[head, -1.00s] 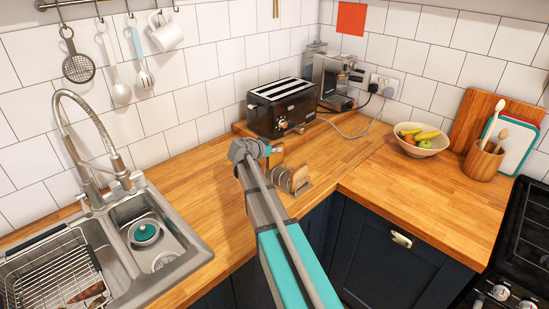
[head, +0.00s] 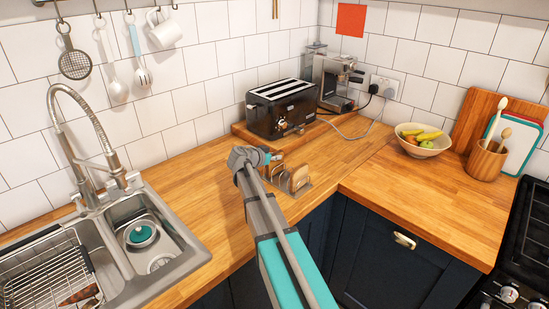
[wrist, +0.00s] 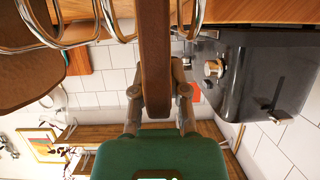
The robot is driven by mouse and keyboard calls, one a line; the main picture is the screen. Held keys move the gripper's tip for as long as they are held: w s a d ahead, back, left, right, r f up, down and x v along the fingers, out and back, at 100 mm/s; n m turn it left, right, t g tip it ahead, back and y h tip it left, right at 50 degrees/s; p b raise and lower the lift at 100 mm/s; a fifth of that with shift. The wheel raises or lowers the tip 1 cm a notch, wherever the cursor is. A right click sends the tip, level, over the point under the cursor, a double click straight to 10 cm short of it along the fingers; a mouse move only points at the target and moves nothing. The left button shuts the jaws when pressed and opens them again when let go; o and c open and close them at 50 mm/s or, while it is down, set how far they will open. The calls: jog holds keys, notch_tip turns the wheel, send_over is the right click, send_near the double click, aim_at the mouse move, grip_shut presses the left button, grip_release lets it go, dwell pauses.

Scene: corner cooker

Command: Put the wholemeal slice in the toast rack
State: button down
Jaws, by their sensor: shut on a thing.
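My gripper (wrist: 157,95) is shut on the wholemeal slice (wrist: 154,45), a brown slice seen edge-on in the wrist view. In the head view my gripper (head: 268,158) is over the left end of the toast rack (head: 305,187), and the held slice is mostly hidden. The rack's wire loops (wrist: 110,22) show on both sides of the slice's far end in the wrist view, so it appears lined up between two loops. I cannot tell whether it rests on the rack's base. Another brown slice (head: 300,177) stands in the rack's right part.
A black toaster (head: 283,108) stands on a wooden board close behind the rack; it looms at the right of the wrist view (wrist: 265,75). A coffee machine (head: 335,80) is in the corner. The sink (head: 150,250) lies left.

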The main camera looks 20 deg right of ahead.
jog(key=shift+f, duration=0.15)
jog(key=c, duration=0.6)
grip_release()
jog(key=shift+c, duration=0.2)
jog(key=shift+s+a+r, duration=0.1)
jog(key=shift+a+r, duration=0.1)
jog(key=shift+r, duration=0.1)
jog(key=p+v, duration=0.4)
jog(key=v, duration=0.7)
jog(key=shift+a+p, duration=0.25)
jog(key=shift+p, duration=0.1)
jog(key=shift+s, duration=0.15)
